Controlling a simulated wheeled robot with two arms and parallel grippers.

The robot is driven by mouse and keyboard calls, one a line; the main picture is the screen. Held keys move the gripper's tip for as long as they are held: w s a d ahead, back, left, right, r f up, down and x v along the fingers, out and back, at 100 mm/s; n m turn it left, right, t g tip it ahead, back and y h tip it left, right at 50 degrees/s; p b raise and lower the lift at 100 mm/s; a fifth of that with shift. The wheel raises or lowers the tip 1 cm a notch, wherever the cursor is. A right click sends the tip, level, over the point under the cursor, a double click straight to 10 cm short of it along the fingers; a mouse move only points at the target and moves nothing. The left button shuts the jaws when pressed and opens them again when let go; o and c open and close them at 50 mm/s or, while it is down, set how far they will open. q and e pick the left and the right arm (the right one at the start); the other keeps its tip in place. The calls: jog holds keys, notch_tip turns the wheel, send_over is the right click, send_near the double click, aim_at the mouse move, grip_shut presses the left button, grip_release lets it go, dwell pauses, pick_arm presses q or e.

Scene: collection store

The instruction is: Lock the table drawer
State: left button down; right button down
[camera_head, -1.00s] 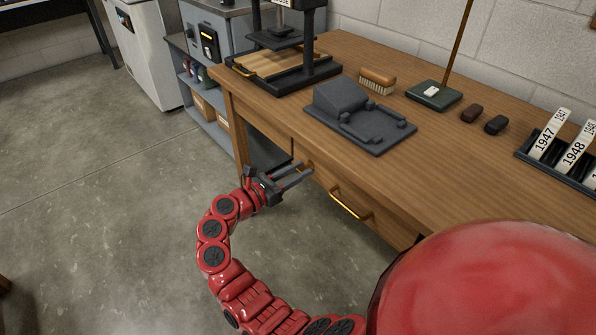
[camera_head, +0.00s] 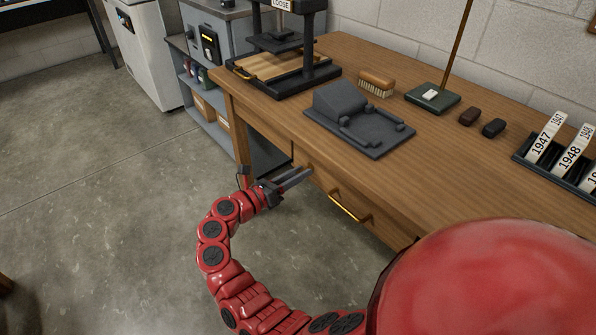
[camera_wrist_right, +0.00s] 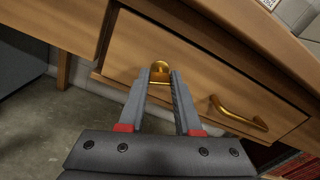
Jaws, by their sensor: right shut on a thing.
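The table drawer (camera_head: 335,188) is in the front of the wooden table and looks closed, its front flush with the frame. Its brass bar handle (camera_head: 347,206) also shows in the right wrist view (camera_wrist_right: 238,116). My right gripper (camera_head: 308,173) is at the drawer front, left of the handle. In the right wrist view its fingers (camera_wrist_right: 161,77) are shut on the brass piece from both sides. Any keyhole is hidden. My left gripper is not in view.
On the tabletop are a black press (camera_head: 283,60), a dark grey cradle (camera_head: 365,128), a brush (camera_head: 377,83), a green base with a rod (camera_head: 433,97), two small dark blocks and a rack of year labels (camera_head: 560,165). The floor left of the table is clear.

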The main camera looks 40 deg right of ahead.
jog(key=n+p, duration=0.1)
jog(key=n, duration=0.2)
jog(key=shift+r, duration=0.2)
jog(key=n+p, duration=0.2)
jog(key=n, duration=0.1)
jog(key=shift+n+p, duration=0.3)
jog(key=n+p, duration=0.2)
jog(key=n, duration=0.1)
jog(key=shift+f+n+p, duration=0.15)
jog(key=shift+n+p, duration=0.8)
jog(key=shift+n, duration=0.75)
jog(key=c, duration=0.6)
grip_release()
